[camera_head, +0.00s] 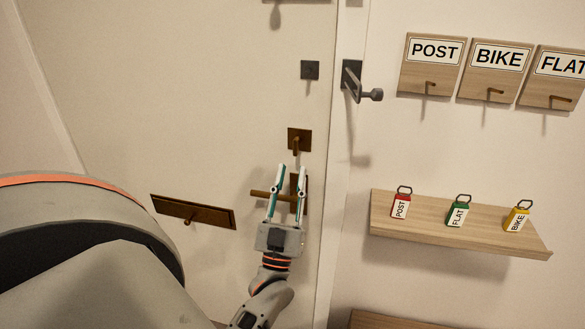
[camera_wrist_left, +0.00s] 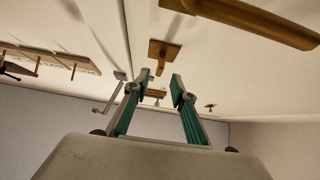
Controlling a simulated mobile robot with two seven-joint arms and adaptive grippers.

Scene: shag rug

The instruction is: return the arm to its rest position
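My left gripper (camera_head: 291,168) is in front of the white door (camera_head: 190,80), pointing up, with its two green-sided fingers apart and nothing between them. In the head view it overlaps the brown lever handle (camera_head: 260,193); I cannot tell from there whether they touch. In the left wrist view the open gripper (camera_wrist_left: 160,78) is also empty, and the handle (camera_wrist_left: 265,20) lies at the upper right, apart from the fingers. A brass lock turn (camera_head: 297,146) sits above the handle; it also shows in the wrist view (camera_wrist_left: 163,52). My right gripper is not in view.
A brown letter slot (camera_head: 225,217) is low on the door. A metal latch (camera_head: 352,84) juts out by the frame. Right of it, a wooden shelf (camera_head: 430,234) holds red (camera_head: 401,207), green (camera_head: 457,214) and yellow (camera_head: 515,220) tags below POST, BIKE and FLAT hook boards (camera_head: 494,88).

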